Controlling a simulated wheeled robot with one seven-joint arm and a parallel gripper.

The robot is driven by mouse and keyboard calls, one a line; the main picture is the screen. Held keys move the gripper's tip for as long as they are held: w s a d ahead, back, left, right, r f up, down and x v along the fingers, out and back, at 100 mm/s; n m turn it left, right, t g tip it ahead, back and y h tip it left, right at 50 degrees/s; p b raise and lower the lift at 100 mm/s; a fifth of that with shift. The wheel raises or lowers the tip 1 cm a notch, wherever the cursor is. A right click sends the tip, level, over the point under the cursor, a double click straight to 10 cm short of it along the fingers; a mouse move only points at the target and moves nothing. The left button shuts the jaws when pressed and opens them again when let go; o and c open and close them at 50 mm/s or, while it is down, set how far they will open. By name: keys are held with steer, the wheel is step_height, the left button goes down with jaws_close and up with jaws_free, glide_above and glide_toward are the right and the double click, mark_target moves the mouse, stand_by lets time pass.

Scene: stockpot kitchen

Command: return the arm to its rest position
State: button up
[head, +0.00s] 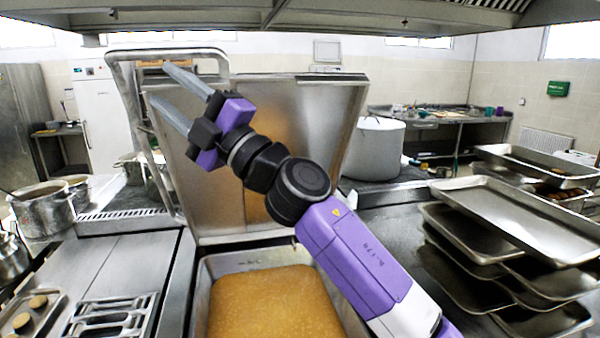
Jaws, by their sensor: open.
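My gripper (178,92) is at the upper left of the head view, with its two long grey fingers apart and nothing between them. It points up and to the left. My purple and black arm (345,245) reaches up from the lower right, across the front of the open pan and its raised lid. The fingers show in front of the lid's tubular handle (128,85); I cannot tell whether they touch it.
A raised steel lid (320,110) stands behind a pan (205,290) of orange-brown food. Stacked trays (520,215) fill the right counter. A large white pot (374,148) stands behind. Steel pots (42,212) and a burner grate (110,318) are at left.

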steer(key=s+d+f+m+t+h, duration=0.5)
steer(key=d+f+m, duration=0.35)
steer(key=f, duration=0.25)
steer(key=s+d+f+m+t+h+b, duration=0.1)
steer(key=s+d+f+m+t+h, duration=0.4)
steer(key=d+f+m, duration=0.5)
steer(key=s+d+f+m+t+h, duration=0.4)
steer(key=s+d+f+m+h, duration=0.25)
steer(key=f, duration=0.45)
steer(key=s+d+f+m+g+h, duration=0.1)
steer(key=s+d+f, duration=0.3)
steer(key=s, duration=0.6)
steer(key=s+d+f+m+g+h+b, duration=0.1)
steer(key=s+d+f+m+g+h, duration=0.1)
steer(key=s+f, duration=0.6)
steer(key=s+d+f+m+g+h+b, duration=0.1)
steer(key=s+d+f+m+g+h, duration=0.1)
steer(key=s+d+f+g, duration=0.3)
steer(key=s+d+f+h, duration=0.1)
steer(key=s+d, duration=0.2)
steer(key=s, duration=0.4)
steer(key=shift+s+d+f, duration=0.25)
steer(key=shift+s, duration=0.15)
